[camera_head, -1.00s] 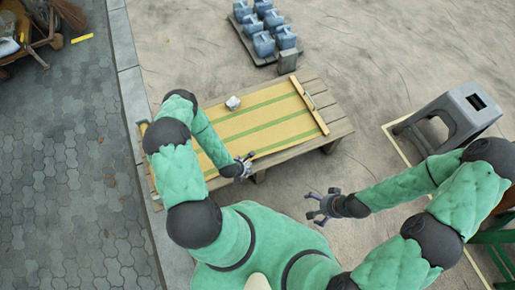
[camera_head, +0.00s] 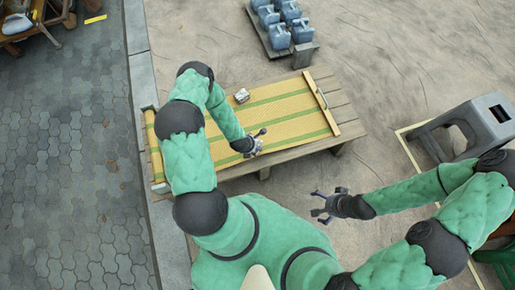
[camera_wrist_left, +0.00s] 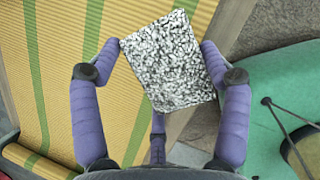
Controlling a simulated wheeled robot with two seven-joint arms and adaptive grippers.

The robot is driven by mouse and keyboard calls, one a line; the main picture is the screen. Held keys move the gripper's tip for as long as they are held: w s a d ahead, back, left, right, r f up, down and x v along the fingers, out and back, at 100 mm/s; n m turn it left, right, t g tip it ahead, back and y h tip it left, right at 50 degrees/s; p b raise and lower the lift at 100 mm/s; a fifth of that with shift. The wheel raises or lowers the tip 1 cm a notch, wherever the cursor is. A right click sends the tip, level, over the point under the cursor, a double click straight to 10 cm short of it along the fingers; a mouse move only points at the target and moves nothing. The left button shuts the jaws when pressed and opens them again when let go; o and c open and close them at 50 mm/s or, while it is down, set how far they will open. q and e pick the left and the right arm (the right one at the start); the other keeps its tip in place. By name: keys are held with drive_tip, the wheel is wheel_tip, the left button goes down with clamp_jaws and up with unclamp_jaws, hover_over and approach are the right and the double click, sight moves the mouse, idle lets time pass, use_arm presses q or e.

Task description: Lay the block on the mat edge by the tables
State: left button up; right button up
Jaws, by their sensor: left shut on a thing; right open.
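The speckled black-and-white block (camera_wrist_left: 170,62) is held between the purple fingers of my left gripper (camera_wrist_left: 160,50), over the mat's edge in the left wrist view. The mat also fills the left of the wrist view (camera_wrist_left: 60,75). It lies on a slatted wooden table (camera_head: 345,113). I cannot tell whether the block touches the mat. My right gripper (camera_head: 327,205) is open and empty, off the table's front.
A small pale lump (camera_head: 241,96) sits on the mat's far side. A wooden bar (camera_head: 321,101) lies across the mat's right end. Several blue jugs (camera_head: 280,22) stand behind the table, a grey stool (camera_head: 470,122) to the right. Paving lies left of a stone kerb (camera_head: 143,85).

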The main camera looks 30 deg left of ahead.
use_arm(q)
drive_tip(key=w+f, duration=0.1)
drive_tip(key=w+f+b, duration=0.1)
drive_tip(key=f, duration=0.1)
drive_tip(key=w+f+b, duration=0.1)
drive_tip(key=f, duration=0.1)
drive_tip(key=shift+w+d, duration=0.35)
drive_tip(key=shift+d, duration=0.05)
drive_tip(key=f, duration=0.1)
drive_tip(key=f+b, duration=0.2)
drive_tip(key=shift+w+f, duration=0.25)
drive_tip(key=shift+f, duration=0.05)
drive_tip(key=shift+r, duration=0.1)
drive_tip(key=o, duration=1.6)
drive_tip(key=shift+c, duration=0.2)
